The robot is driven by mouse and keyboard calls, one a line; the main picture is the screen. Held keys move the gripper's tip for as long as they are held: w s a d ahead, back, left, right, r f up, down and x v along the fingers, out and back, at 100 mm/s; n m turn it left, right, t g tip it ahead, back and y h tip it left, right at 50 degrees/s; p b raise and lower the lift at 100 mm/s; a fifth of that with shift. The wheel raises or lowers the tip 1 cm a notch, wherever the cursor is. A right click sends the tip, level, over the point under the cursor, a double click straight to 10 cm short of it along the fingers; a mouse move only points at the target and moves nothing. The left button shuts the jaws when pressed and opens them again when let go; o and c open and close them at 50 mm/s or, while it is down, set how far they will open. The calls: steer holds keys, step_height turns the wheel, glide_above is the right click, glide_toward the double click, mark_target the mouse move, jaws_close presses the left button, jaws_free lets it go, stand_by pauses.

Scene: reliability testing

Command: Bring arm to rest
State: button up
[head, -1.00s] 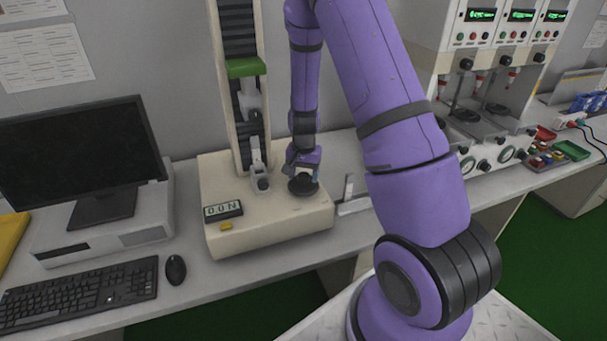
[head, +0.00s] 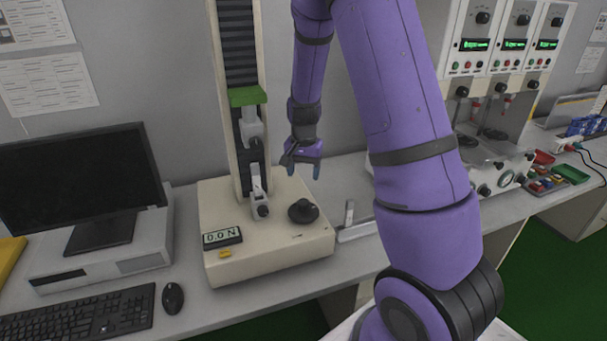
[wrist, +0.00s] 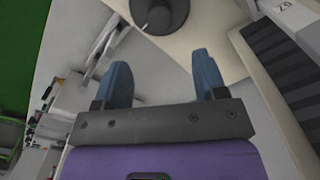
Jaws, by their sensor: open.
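My purple arm reaches over the bench in the head view. My gripper (head: 303,169) hangs above the bench, just behind and above the black round knob (head: 303,211) on the cream test stand (head: 265,262). In the wrist view my gripper (wrist: 166,82) has its two blue fingers wide apart with nothing between them. The black knob shows beyond the fingertips in the wrist view (wrist: 160,14), apart from them. The stand's display reads 0.0 N.
The stand's upright column (head: 238,150) with a green crosshead (head: 247,96) rises left of my gripper. A monitor (head: 80,180), keyboard (head: 85,312) and mouse (head: 172,298) are at left. Instruments with green displays (head: 515,44) and small coloured bins (head: 545,178) are at right.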

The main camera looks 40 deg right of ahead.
stand_by(0.3)
steer(key=s+a+r+n+t, duration=0.15)
steer(key=s+a+r, duration=0.3)
steer(key=r, duration=0.45)
steer(key=s+a+r+n+t, duration=0.1)
steer(key=s+a+r+n, duration=0.3)
steer(key=r, duration=0.6)
steer(key=s+a+r+n+t, duration=0.1)
steer(key=s+r, duration=0.3)
steer(key=s, duration=0.5)
steer(key=s+a+r+n+t, duration=0.1)
steer(key=s+a+r+n, duration=0.2)
steer(key=s, duration=0.6)
steer(key=shift+s+a+r+n+t, duration=0.15)
steer(key=shift+a+r+n+t, duration=0.2)
steer(key=shift+r, duration=0.15)
steer(key=shift+c, duration=0.2)
